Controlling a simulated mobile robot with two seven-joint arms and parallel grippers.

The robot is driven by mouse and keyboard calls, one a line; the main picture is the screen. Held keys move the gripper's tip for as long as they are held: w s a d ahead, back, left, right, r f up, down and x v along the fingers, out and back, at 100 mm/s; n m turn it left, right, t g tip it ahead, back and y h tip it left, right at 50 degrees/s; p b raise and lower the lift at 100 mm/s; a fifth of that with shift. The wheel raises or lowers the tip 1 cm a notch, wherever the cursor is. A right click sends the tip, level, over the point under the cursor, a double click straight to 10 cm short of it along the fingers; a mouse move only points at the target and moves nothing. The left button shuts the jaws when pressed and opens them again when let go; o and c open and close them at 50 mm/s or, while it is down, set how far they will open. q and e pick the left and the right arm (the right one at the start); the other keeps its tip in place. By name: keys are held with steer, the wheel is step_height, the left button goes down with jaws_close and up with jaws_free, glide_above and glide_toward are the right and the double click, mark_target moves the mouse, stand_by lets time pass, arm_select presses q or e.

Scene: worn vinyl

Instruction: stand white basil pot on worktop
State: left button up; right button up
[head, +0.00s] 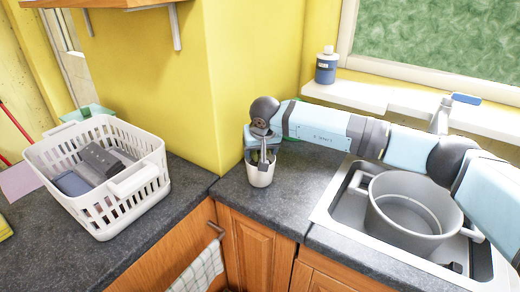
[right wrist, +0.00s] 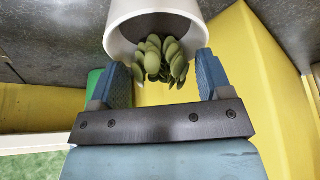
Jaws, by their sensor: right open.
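The white basil pot (head: 260,175) looks upright on the dark worktop (head: 225,190), by the yellow wall corner and close to the front edge. In the right wrist view the white pot (right wrist: 125,38) shows with green leaves (right wrist: 163,60) at its mouth. My right gripper (head: 263,152) is above the pot in the head view. In the right wrist view its open fingers (right wrist: 162,68) are on either side of the leaves, with the tips near the rim. I cannot tell whether they touch the pot. My left gripper is not in view.
A white basket (head: 150,185) with dark items stands on the left worktop. A large grey pot (head: 410,225) sits in the sink (head: 330,205) at right. A blue bottle (head: 326,68) stands on the sill. A checked towel (head: 200,270) hangs below the worktop. Bare worktop lies around the basil pot.

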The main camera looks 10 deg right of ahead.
steer(key=shift+r, duration=0.1)
steer(key=p+v, duration=0.3)
steer(key=v, duration=0.5)
stand_by(1.3)
steer(key=v, duration=1.3)
steer(key=shift+r+b, duration=0.4)
steer(key=shift+s+f, duration=0.1)
